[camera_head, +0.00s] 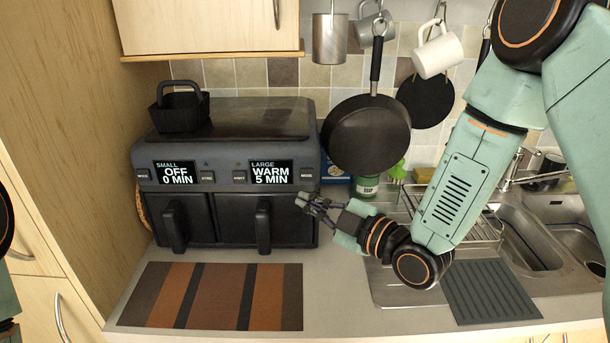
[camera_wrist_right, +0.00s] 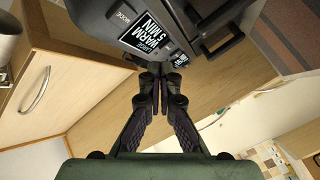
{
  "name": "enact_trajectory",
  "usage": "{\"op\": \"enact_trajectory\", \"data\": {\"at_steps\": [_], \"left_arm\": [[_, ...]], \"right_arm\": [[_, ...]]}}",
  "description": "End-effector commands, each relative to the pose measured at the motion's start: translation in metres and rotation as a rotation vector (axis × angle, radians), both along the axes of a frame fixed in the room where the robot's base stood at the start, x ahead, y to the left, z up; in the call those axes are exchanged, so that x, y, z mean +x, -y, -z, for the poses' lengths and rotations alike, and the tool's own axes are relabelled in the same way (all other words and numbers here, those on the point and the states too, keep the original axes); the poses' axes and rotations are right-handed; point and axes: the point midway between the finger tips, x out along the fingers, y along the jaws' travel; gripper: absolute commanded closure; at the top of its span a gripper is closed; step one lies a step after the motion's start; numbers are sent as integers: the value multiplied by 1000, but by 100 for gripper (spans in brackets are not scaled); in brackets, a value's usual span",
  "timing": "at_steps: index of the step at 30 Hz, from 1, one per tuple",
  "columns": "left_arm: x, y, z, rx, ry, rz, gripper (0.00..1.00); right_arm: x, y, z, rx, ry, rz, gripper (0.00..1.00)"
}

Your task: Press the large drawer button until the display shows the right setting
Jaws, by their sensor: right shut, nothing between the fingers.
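The dark air fryer (camera_head: 232,220) stands on the counter against the back wall, with two drawers. Its left display (camera_head: 179,174) reads SMALL OFF 0 MIN. Its right display (camera_head: 270,172) reads LARGE WARM 5 MIN, and this display (camera_wrist_right: 143,34) shows rotated in the right wrist view. Small buttons flank each display; the large side's MODE button (camera_head: 307,174) is at the far right. My right gripper (camera_head: 308,203) is shut and empty, just in front of the fryer's right edge below that button. I cannot tell whether it touches the fryer. My left gripper is out of view.
A black basket (camera_head: 180,108) sits on top of the fryer. A striped mat (camera_head: 215,297) lies in front. A pan (camera_head: 366,134) and mugs (camera_head: 437,52) hang to the right, above a green-capped bottle (camera_head: 367,186) and the sink (camera_head: 530,245).

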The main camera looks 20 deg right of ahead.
Motion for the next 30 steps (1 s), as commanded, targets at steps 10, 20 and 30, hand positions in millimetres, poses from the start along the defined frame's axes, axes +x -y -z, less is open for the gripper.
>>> {"op": "enact_trajectory", "data": {"at_steps": [10, 20, 30], "left_arm": [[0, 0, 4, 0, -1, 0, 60], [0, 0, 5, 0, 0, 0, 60], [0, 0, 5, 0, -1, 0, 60]], "right_arm": [[42, 11, 1, -1, 2, -1, 100], [56, 16, 0, 1, 0, 0, 100], [55, 16, 0, 1, 0, 0, 100]]}}
